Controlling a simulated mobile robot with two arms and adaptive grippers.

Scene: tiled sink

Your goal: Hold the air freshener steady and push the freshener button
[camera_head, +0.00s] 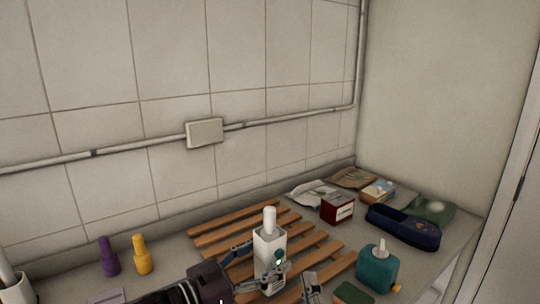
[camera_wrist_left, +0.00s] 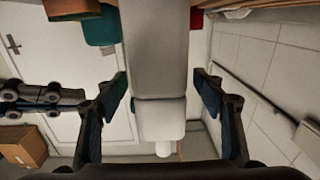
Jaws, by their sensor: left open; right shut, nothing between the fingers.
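The air freshener (camera_head: 268,243), a white upright bottle with a rounded white top, stands on the wooden slatted rack. In the left wrist view the white bottle (camera_wrist_left: 155,60) runs down the middle. My left gripper (camera_head: 258,266) is open around it, one finger on each side; in the left wrist view (camera_wrist_left: 162,93) gaps show between both fingers and the bottle. My right gripper (camera_head: 311,283) is shut and empty, low and just right of the bottle; its fingers also show at the left of the left wrist view (camera_wrist_left: 45,98). I cannot make out the button clearly.
A teal pump bottle (camera_head: 377,268) stands to the right. A dark blue case (camera_head: 403,227) and a red box (camera_head: 338,208) lie behind it. Purple (camera_head: 109,257) and yellow (camera_head: 142,255) bottles stand at the left. The slatted rack (camera_head: 215,238) is bare behind the freshener.

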